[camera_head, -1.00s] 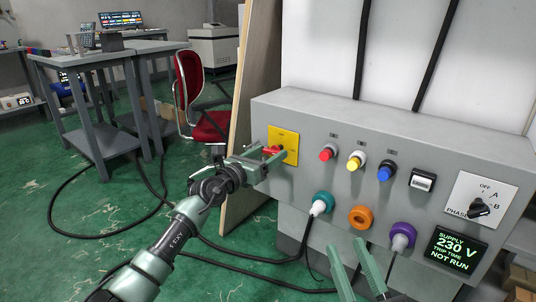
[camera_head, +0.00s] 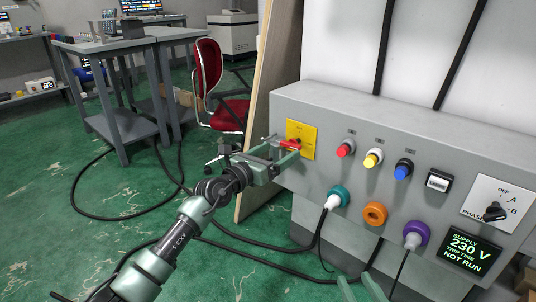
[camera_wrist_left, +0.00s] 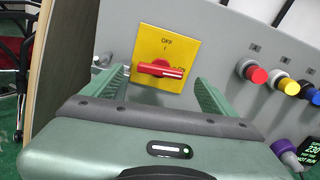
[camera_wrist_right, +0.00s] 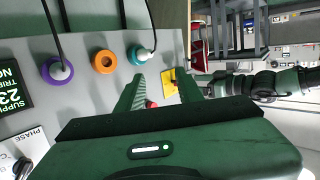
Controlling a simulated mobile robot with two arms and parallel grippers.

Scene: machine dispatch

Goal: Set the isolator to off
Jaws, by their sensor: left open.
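The isolator is a yellow square plate (camera_head: 306,134) with a red rotary handle (camera_head: 289,145) at the left end of the grey panel. In the left wrist view the plate (camera_wrist_left: 180,45) reads OFF at its top, and the red handle (camera_wrist_left: 160,69) lies roughly level, not pointing at OFF. My left gripper (camera_wrist_left: 160,80) is open, its fingers apart on either side of the handle; I cannot tell whether they touch it. My right gripper (camera_wrist_right: 159,88) is open and empty, low in front of the panel; its fingertips show at the bottom of the head view (camera_head: 359,287).
Red (camera_head: 345,148), yellow (camera_head: 373,158) and blue (camera_head: 403,169) buttons sit right of the isolator. Teal (camera_head: 338,197), orange (camera_head: 375,214) and purple (camera_head: 416,235) sockets are below. A phase selector (camera_head: 495,212) and a display (camera_head: 470,250) reading 230 V, NOT RUN are at right.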

